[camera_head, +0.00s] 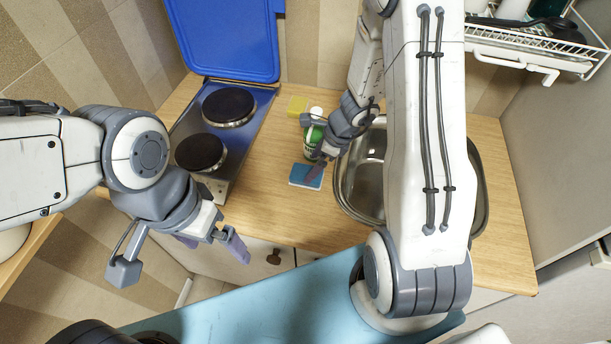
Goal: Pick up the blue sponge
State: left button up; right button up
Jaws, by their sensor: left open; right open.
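The blue sponge (300,180) lies on the wooden counter, just left of the sink. Its top is blue and a pale edge shows along its front. My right gripper (315,171) points down at the sponge's right part and covers some of it. It is open, but I cannot tell whether its fingers touch the sponge. My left gripper (213,246) is open and empty, in front of the counter's front edge at the left.
A green and white bottle (311,138) and a yellow sponge (297,105) stand behind the blue sponge. The hob (215,165) is at the left with its blue lid (228,40) raised. The sink (349,185) is at the right, with a dish rack (530,45) above it.

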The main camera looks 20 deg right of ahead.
aim_at(307, 172)
jog(key=x, duration=0.3)
jog(key=shift+a+f, duration=0.15)
jog(key=shift+f, duration=0.2)
jog(key=c, duration=1.4)
jog(key=shift+o, duration=0.2)
jog(key=shift+r, duration=0.1)
jog(key=shift+r, duration=0.6)
notch_tip(307, 172, up, 3)
jog(key=shift+w+r+p, duration=0.1)
jog(key=shift+p, duration=0.45)
jog(key=s+d+r, duration=0.6)
jog(key=s+d, duration=0.1)
jog(key=d, duration=0.2)
jog(key=shift+s+r, duration=0.25)
